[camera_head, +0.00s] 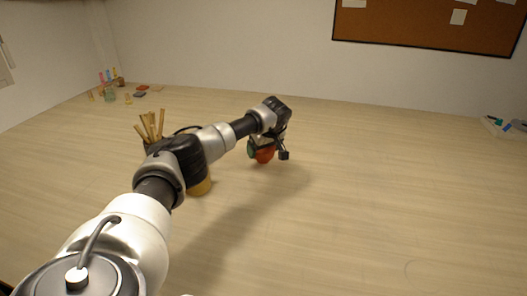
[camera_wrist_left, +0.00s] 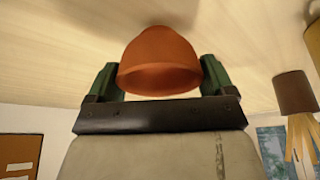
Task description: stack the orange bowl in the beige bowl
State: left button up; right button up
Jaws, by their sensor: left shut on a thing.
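The orange bowl (camera_head: 264,156) is in my left gripper (camera_head: 263,148), near the middle of the table in the head view. In the left wrist view, the orange bowl (camera_wrist_left: 160,58) sits between the two green fingers of the left gripper (camera_wrist_left: 160,80), which is shut on it. I cannot tell its exact height over the table. A yellowish-tan rounded thing (camera_head: 201,187) shows below my left arm, mostly hidden by it; it may be the beige bowl, but I cannot be sure. My right gripper is not in view.
Wooden tools (camera_head: 151,127) stand upright behind my left arm, and their brown holder (camera_wrist_left: 295,92) shows in the left wrist view. Small bottles and coloured pieces (camera_head: 112,90) lie at the far left. A tray with small items (camera_head: 497,124) is at the right edge. The table's right half is largely clear.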

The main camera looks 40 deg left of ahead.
pick_arm(q)
jog(key=shift+f, duration=0.85)
jog(key=o, duration=0.9)
jog(key=shift+f, duration=0.15)
jog(key=shift+c, duration=0.2)
